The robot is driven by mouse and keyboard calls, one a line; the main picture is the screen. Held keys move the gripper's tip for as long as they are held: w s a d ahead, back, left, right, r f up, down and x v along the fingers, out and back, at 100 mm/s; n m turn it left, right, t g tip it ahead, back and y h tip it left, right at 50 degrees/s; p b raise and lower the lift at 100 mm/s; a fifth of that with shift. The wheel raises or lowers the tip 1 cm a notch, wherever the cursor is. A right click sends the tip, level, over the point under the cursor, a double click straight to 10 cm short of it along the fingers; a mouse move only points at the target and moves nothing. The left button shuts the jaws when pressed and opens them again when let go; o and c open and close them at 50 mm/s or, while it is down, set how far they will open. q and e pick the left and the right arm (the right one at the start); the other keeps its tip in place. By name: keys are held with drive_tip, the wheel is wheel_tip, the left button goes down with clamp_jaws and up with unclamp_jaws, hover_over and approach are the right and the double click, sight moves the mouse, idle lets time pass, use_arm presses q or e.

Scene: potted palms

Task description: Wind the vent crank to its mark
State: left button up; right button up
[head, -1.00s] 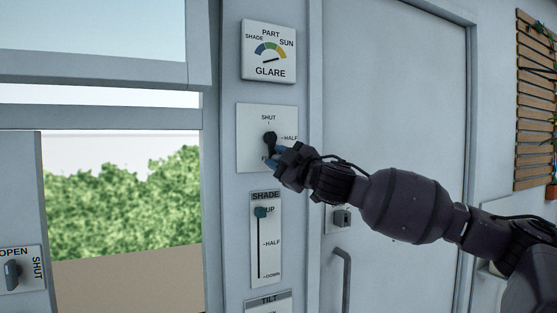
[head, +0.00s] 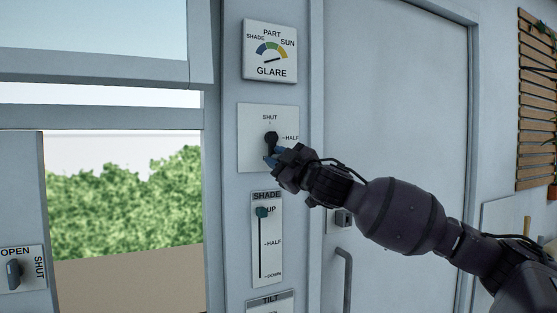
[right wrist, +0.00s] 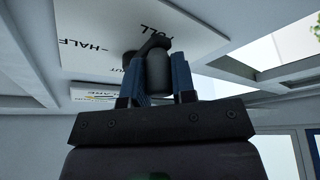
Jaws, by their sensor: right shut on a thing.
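The vent crank (head: 271,138) is a dark handle on a white plate (head: 252,150) marked SHUT at the top and HALF at the right. Its arm points down. The lower mark is hidden behind my gripper in the head view, but the right wrist view shows the word FULL close to the crank's dark knob (right wrist: 157,70). My right gripper (head: 271,158) is shut on the knob, with blue fingers on both sides of it, also seen in the right wrist view (right wrist: 159,82). My left gripper is not in view.
A GLARE gauge (head: 270,51) is above the plate, and a SHADE slider (head: 261,240) at UP is below it. An OPEN/SHUT switch (head: 14,273) is at the left. A door (head: 400,100) stands behind my right arm.

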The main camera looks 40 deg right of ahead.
drive_tip(key=o, duration=0.9)
drive_tip(key=shift+s, duration=0.15)
drive_tip(key=shift+v, duration=5.25)
